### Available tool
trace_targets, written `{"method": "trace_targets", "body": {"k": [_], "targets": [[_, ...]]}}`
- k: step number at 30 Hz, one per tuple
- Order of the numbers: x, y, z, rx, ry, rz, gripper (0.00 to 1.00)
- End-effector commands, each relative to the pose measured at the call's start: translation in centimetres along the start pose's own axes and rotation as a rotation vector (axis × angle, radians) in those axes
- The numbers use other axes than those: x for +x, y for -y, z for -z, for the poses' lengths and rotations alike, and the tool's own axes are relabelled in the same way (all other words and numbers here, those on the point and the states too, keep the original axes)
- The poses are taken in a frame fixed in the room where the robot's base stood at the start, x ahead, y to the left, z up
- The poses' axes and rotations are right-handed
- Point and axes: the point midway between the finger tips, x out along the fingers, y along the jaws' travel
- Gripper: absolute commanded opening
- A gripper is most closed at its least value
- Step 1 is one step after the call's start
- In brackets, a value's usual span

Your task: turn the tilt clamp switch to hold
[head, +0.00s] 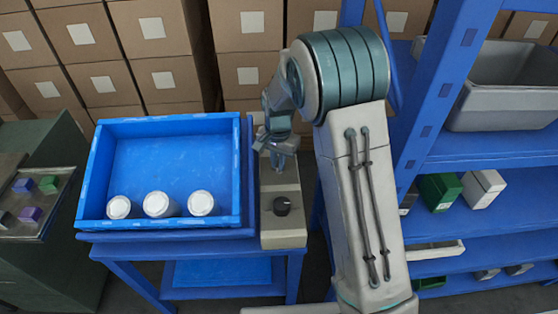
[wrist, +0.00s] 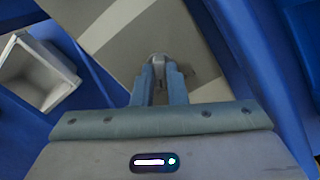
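A narrow grey panel (head: 284,228) stands beside the blue tray and carries a round black knob (head: 281,206) toward its near end. My gripper (head: 278,164) is over the far part of this panel, beyond the knob and apart from it. In the wrist view my gripper (wrist: 159,72) points at the panel (wrist: 115,28). Its two fingers are close together with a narrow gap. A small grey rounded piece (wrist: 158,58), possibly the switch, shows at the fingertips. I cannot tell whether the fingers grip it. No switch label is readable.
The blue tray (head: 165,121) holds three white-topped rolls (head: 160,205). A blue shelf rack (head: 470,155) with bins stands close on the right of my arm. A dark green cabinet (head: 75,165) is at the left. Stacked cartons (head: 155,45) fill the back.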

Motion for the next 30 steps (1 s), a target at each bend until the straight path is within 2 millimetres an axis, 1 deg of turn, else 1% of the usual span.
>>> {"method": "trace_targets", "body": {"k": [1, 2, 10, 14, 17, 24, 27, 30], "targets": [[0.0, 0.0, 0.0, 0.0, 0.0, 0.001, 0.26], [0.0, 0.0, 0.0, 0.0, 0.0, 0.001, 0.34], [-0.1, 0.0, 0.0, 0.0, 0.0, 0.0, 0.34], [-0.8, 0.0, 0.1, 0.0, -0.002, 0.002, 0.34], [-2.4, 0.1, 0.1, -0.001, -0.003, 0.003, 0.34], [-7.9, 0.1, 0.1, 0.0, -0.003, 0.004, 0.34], [-10.0, 0.1, 0.1, 0.0, -0.003, 0.004, 0.34], [-11.8, 0.1, 0.0, 0.0, -0.002, 0.003, 0.34]]}}
